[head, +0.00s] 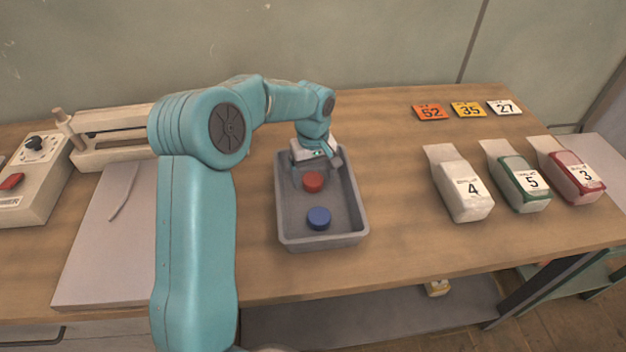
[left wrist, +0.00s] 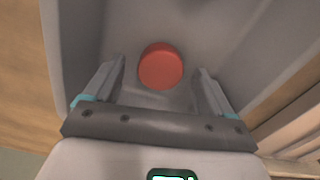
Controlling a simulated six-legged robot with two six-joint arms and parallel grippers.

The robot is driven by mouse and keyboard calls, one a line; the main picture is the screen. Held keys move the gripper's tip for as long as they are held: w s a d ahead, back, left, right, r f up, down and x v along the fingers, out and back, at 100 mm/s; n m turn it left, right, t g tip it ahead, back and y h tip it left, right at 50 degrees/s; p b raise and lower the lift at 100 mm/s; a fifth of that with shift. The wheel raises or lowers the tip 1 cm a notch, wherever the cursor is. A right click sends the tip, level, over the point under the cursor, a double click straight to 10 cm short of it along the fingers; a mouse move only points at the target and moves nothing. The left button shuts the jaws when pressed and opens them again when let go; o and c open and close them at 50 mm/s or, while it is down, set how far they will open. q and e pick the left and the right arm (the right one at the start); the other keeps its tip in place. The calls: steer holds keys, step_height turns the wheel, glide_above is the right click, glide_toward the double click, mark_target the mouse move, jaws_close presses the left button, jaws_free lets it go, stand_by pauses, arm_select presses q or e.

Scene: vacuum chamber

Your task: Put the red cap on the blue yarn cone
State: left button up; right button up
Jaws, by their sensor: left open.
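The red cap (head: 313,182) is a small round disc lying in the grey tray (head: 285,236). A similar blue disc (head: 319,218) lies nearer the tray's front. No blue yarn cone shows clearly in either view. My left gripper (head: 318,174) reaches down into the far part of the tray, close to the red cap. In the left wrist view the red cap (left wrist: 161,66) lies between and just beyond the open fingers (left wrist: 160,80), and nothing is held. My right gripper is out of view.
White, green and red packages (head: 466,195) (head: 525,188) (head: 577,180) marked 4, 5 and 3 stand at the right. Numbered cards (head: 467,110) lie behind them. A control box (head: 33,180) and a grey board (head: 98,240) are at the left. Bare tabletop separates tray and packages.

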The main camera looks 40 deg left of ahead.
mark_target(313, 179)
arm_select(q)
steer(key=shift+f, duration=0.35)
steer(key=shift+s+r, duration=0.1)
steer(key=c, duration=1.1)
steer(key=shift+r, duration=0.35)
step_height(313, 179, up, 19)
steer(key=p, duration=0.2)
